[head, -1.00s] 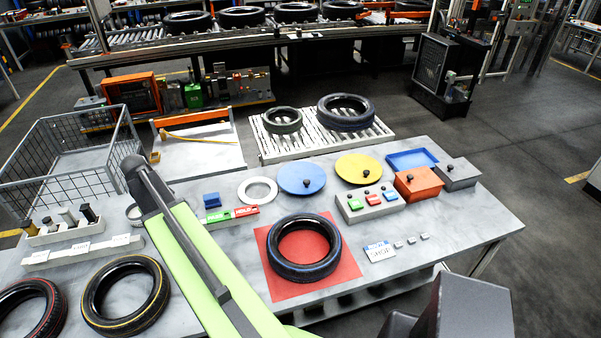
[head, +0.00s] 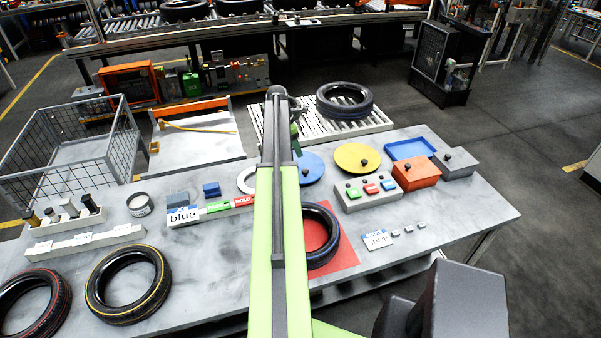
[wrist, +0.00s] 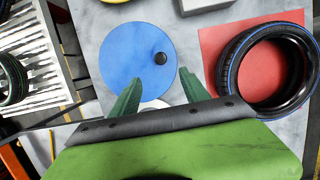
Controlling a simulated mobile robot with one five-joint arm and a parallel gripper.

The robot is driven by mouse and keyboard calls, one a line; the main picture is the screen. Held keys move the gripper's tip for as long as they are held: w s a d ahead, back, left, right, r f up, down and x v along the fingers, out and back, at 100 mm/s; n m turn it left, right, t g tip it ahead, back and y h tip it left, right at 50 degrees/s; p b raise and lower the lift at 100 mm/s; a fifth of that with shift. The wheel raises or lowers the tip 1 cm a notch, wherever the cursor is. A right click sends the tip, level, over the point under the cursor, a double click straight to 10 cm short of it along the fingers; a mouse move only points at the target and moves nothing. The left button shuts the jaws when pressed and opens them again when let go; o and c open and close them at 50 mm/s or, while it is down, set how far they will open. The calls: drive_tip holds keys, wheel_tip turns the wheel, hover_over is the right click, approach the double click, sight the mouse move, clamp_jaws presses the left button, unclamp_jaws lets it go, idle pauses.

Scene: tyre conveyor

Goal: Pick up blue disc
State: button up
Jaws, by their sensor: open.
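The blue disc (head: 311,168) lies flat on the grey table, partly hidden behind my green arm in the head view. I cannot tell the height of the fingers above the disc. In the head view the fingers are mostly hidden by the arm.
A white ring (head: 246,180) lies left of the disc, partly hidden. A yellow disc (head: 357,158) and a button box (head: 368,193) are to the right. A tyre (head: 320,236) lies on a red mat (head: 345,257) in front. A roller rack (head: 378,122) stands behind.

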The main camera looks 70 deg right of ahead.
sight(305, 170)
drive_tip(key=b+x, duration=1.1)
drive_tip(key=x, duration=0.2)
drive_tip(key=shift+f, duration=0.25)
drive_tip(key=shift+r, duration=0.15)
clamp_jaws()
idle(0.7)
